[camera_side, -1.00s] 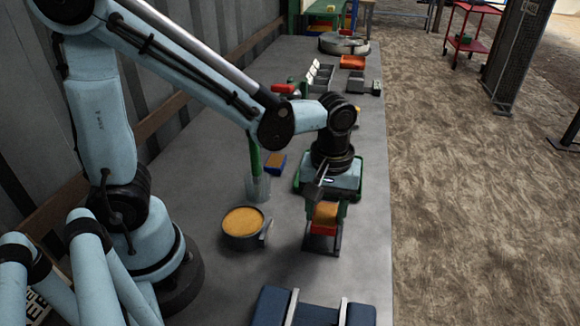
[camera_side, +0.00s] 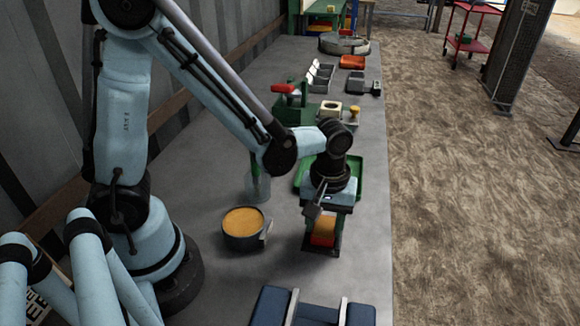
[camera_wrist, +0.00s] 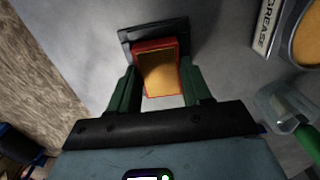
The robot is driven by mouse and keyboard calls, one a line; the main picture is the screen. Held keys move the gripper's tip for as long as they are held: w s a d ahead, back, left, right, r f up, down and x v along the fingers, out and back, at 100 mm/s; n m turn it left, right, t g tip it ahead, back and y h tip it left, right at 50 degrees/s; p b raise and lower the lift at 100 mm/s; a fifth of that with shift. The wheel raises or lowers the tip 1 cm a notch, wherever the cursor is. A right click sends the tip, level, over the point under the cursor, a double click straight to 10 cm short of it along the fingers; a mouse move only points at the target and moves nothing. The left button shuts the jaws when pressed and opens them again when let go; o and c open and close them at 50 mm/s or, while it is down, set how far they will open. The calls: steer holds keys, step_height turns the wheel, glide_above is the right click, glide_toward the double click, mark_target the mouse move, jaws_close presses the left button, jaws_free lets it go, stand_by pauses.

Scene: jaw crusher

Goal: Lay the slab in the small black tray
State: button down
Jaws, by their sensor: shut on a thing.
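The slab (camera_side: 322,228), orange-yellow on its broad face with red edges, is between the green fingers of my gripper (camera_side: 322,235). In the wrist view the fingers of my gripper (camera_wrist: 160,90) press on both sides of the slab (camera_wrist: 160,74). The small black tray (camera_side: 321,250) is directly below it on the bench. In the wrist view the dark tray (camera_wrist: 150,30) shows past the slab's far end. The slab looks low over the tray, partly overlapping it; I cannot tell whether it touches the floor.
A round pan (camera_side: 243,228) with orange contents is left of the tray, near a clear glass (camera_side: 257,187). A green tray (camera_side: 358,178) lies behind my gripper. A dark blue item (camera_side: 315,312) with metal straps is at the front. The bench's right edge is close.

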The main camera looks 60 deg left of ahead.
mark_target(323, 226)
steer(key=shift+f, duration=0.2)
steer(key=shift+f, duration=0.3)
steer(key=c, duration=0.5)
jaws_free()
step_height(323, 226, up, 13)
steer(key=shift+f, duration=0.1)
steer(key=a+m+t, duration=0.2)
steer(key=m, duration=0.1)
steer(key=s+a+m+t, duration=0.1)
steer(key=a+m+t, duration=0.1)
steer(key=m, duration=0.1)
steer(key=s+a+r+m+t, duration=0.1)
steer(key=a+m+t, duration=0.2)
steer(key=shift+s, duration=0.1)
